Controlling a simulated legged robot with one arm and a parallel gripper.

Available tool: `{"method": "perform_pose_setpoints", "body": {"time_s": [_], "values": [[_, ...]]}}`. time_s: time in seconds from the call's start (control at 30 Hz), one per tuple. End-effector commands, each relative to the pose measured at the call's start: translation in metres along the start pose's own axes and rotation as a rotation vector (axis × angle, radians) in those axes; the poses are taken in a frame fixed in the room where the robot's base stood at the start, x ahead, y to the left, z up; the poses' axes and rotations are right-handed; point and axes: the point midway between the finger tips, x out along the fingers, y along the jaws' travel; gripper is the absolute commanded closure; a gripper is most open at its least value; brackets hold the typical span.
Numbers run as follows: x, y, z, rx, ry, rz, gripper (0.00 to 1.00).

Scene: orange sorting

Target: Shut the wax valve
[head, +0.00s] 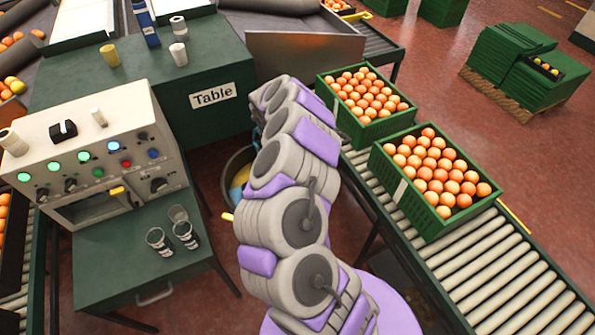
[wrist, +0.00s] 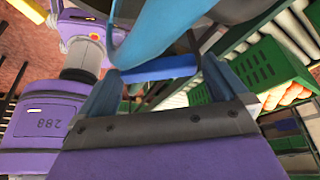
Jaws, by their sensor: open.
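My gripper (wrist: 160,72) is open in the wrist view, with its two grey-blue fingers apart. A blue bar (wrist: 158,69), which may be the wax valve's handle, spans the gap between the fingertips; I cannot tell whether they touch it. A light-blue curved part (wrist: 150,32) lies just beyond it. In the head view my arm hides the gripper. A round container (head: 231,170) with blue and yellow inside stands partly behind my arm, and a yellow handle (head: 227,217) sticks out at its lower left. No part is clearly readable as the valve, and its position cannot be told.
A control panel (head: 85,150) with lit buttons stands at left, above a green cabinet with several small glasses (head: 178,230). A green table (head: 212,95) is behind. Two green crates of oranges (head: 390,165) sit on the roller conveyor (head: 470,250) at right.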

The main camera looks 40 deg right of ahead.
Motion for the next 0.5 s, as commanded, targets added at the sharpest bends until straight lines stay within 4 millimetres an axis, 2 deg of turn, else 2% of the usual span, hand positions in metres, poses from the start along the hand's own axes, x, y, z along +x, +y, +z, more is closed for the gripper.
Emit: {"method": "perform_pose_setpoints", "body": {"time_s": [0.17,0.5], "values": [[-0.014,-0.001,0.001,0.0,-0.001,-0.002,0.0],[-0.086,-0.001,0.001,0.0,0.0,-0.004,0.0]]}}
